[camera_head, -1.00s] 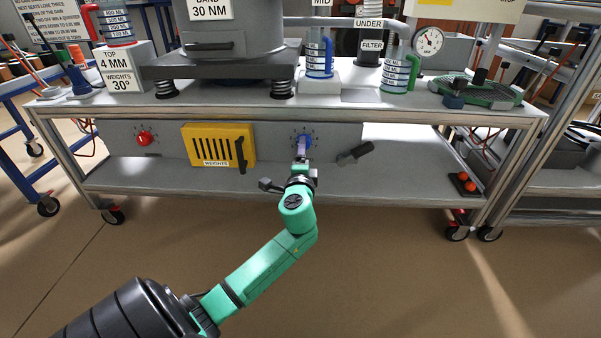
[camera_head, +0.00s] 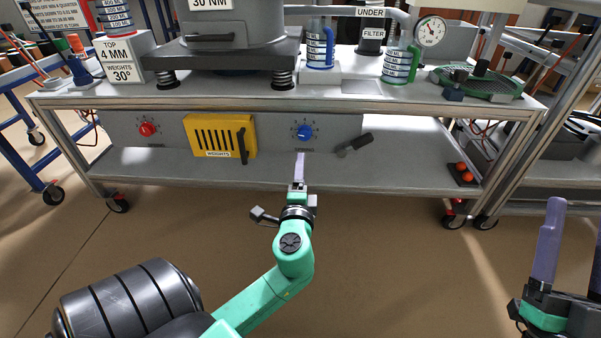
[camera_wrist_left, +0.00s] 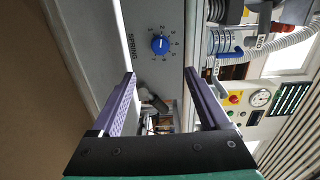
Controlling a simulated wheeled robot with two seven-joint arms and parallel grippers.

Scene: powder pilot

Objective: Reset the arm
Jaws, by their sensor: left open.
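My left gripper (camera_head: 299,157) is in front of the cart, below and apart from the blue knob (camera_head: 304,132). In the left wrist view the gripper (camera_wrist_left: 159,78) shows two purple fingers spread wide with nothing between them. The blue knob (camera_wrist_left: 160,44) shows beyond the fingertips there, with a numbered scale around it. My right gripper (camera_head: 575,215) is at the lower right edge of the head view. Its purple fingers point up and stand apart; the right-hand one is partly cut off by the frame.
The cart (camera_head: 300,104) carries a grey machine (camera_head: 235,28), labelled jars and a gauge (camera_head: 430,31). Its front has a red knob (camera_head: 148,129) and a yellow weights box (camera_head: 220,136).

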